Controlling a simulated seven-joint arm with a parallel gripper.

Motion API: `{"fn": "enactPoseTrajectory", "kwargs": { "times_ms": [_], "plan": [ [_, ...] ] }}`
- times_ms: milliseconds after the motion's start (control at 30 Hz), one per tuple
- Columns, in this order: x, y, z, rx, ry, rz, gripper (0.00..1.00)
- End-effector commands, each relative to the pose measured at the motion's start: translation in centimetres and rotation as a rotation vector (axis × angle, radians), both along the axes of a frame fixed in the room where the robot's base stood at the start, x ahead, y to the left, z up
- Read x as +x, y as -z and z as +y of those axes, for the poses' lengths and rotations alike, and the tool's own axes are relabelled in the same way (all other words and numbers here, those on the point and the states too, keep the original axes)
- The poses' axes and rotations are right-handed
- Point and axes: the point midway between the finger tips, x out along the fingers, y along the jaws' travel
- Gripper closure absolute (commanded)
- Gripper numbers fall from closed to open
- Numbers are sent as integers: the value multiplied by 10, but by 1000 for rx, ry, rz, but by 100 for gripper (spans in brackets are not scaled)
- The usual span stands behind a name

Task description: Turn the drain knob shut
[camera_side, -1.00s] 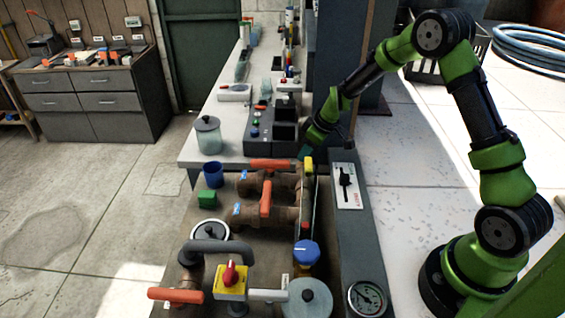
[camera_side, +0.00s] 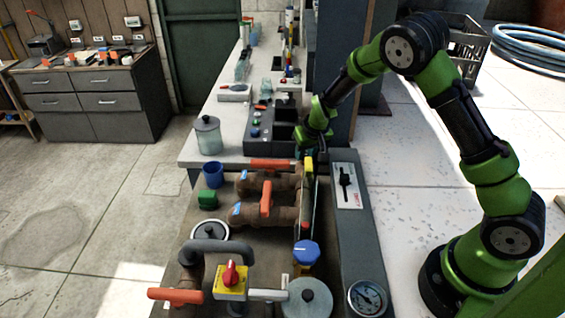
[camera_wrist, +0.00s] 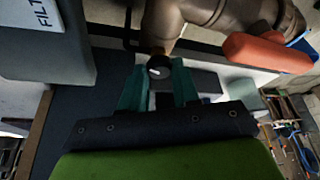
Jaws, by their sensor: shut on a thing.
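A small round black drain knob (camera_wrist: 158,67) with a white pointer mark shows in the wrist view, at the end of a brown pipe. My gripper (camera_wrist: 158,88) has its two teal fingers on either side of this knob and is shut on it. The mark lies slanted, close to level in that picture. In the side view my gripper (camera_side: 302,150) is at the far end of the pipework, beside the bench. The knob is hidden there, behind the pipes and my gripper.
Orange valve handles (camera_side: 265,198) stand on the brown pipes close to my gripper. A grey panel (camera_side: 346,225) with a black lever runs along the right. A blue knob (camera_side: 306,252) and a yellow box with a red switch (camera_side: 231,280) are nearer the camera.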

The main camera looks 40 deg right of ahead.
Motion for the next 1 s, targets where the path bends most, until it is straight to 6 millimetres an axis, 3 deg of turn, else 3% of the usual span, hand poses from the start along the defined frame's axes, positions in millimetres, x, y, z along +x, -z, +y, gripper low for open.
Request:
{"fn": "enactPoseTrajectory", "kwargs": {
  "times_ms": [1000],
  "plan": [
    [6, 2, 6, -1, 952, 1, 100]
  ]
}}
